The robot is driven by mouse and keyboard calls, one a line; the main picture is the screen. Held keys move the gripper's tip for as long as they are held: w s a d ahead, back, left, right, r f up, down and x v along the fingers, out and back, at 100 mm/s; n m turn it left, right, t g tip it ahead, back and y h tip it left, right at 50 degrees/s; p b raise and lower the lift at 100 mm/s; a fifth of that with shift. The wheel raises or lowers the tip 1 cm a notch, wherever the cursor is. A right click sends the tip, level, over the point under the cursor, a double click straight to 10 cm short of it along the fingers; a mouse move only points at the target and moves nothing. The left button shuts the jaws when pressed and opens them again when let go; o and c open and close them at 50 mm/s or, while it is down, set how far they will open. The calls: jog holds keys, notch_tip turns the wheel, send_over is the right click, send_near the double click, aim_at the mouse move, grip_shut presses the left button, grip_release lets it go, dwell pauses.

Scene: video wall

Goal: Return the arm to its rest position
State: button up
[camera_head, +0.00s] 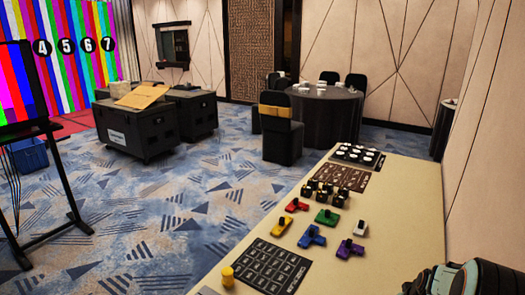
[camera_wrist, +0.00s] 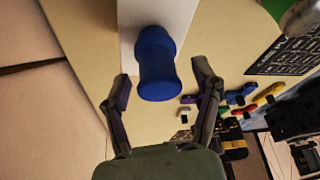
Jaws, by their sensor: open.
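My gripper (camera_wrist: 164,84) shows in the wrist view with its two dark fingers spread apart. A blue, spool-shaped piece (camera_wrist: 158,62) shows between and beyond the fingertips, with a gap on each side of it. It stands on or against a white strip (camera_wrist: 128,15); the exact contact is not clear. In the head view, only part of my arm shows at the bottom right corner, and the blue piece cannot be made out there.
The cream table (camera_head: 395,200) holds red (camera_head: 281,226), green (camera_head: 327,217), blue (camera_head: 311,237), purple (camera_head: 350,249) and yellow pieces, plus dark boards (camera_head: 270,268). A green-and-white round thing (camera_wrist: 298,18) shows top right in the wrist view. A wall borders the table's right.

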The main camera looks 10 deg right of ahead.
notch_tip(320, 180, up, 3)
jog(key=shift+d+r, duration=0.1)
jog(key=shift+s+r, duration=0.1)
jog(key=shift+r, duration=0.3)
jog(key=shift+a, duration=0.2)
